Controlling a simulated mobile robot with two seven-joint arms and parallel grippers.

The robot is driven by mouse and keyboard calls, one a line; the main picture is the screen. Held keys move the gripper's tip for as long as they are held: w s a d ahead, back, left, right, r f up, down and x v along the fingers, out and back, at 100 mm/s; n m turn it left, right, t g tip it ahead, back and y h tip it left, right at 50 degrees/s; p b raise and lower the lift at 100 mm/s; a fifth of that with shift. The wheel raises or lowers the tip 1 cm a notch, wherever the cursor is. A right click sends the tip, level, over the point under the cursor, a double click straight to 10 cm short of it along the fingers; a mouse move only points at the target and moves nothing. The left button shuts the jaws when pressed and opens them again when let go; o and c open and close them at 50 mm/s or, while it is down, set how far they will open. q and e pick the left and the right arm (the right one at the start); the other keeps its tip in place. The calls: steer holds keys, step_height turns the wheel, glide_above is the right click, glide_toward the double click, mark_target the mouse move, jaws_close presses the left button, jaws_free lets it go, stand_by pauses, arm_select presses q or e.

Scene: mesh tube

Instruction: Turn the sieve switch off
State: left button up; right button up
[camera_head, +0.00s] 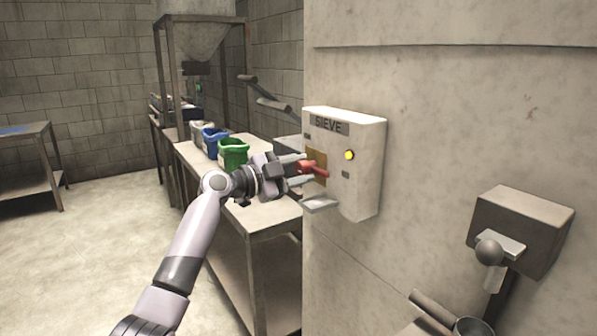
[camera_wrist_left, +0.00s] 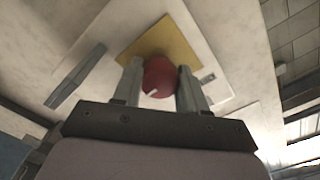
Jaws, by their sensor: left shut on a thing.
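The sieve switch box (camera_head: 362,190) is a pale box labelled SIEVE on the wall in the head view. Its red switch handle (camera_head: 313,168) stands out from a yellow-brown plate (camera_head: 317,155). A yellow light (camera_head: 349,155) shows to the right of the handle. My left gripper (camera_head: 303,168) is at the handle, its fingers on either side of it. In the left wrist view the fingers (camera_wrist_left: 160,85) are shut on the red handle (camera_wrist_left: 160,76), with the yellow plate (camera_wrist_left: 165,40) behind it. My right gripper is not in view.
A metal table (camera_head: 265,215) with green (camera_head: 233,152) and blue (camera_head: 212,140) containers stands left of the wall, behind my left arm. Open floor (camera_head: 80,255) lies to the left.

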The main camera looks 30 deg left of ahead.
arm_select(q)
steer(key=shift+f+n+b, duration=0.2)
steer(key=shift+n+b, duration=0.4)
steer(key=shift+n, duration=1.2)
steer(key=n, duration=0.3)
steer(key=shift+r+n+b, duration=0.1)
steer(key=shift+n+b, duration=0.2)
steer(key=shift+b, duration=0.1)
steer(key=n+p, duration=0.1)
steer(key=n, duration=0.3)
steer(key=shift+d+n, duration=0.1)
steer(key=shift+n, duration=0.2)
steer(key=n+p, duration=0.2)
steer(key=n, duration=0.3)
steer(key=shift+d+n, duration=0.1)
steer(key=shift+n, duration=0.3)
steer(key=o, duration=1.1)
steer(key=shift+c, duration=0.2)
steer(key=shift+s, duration=0.1)
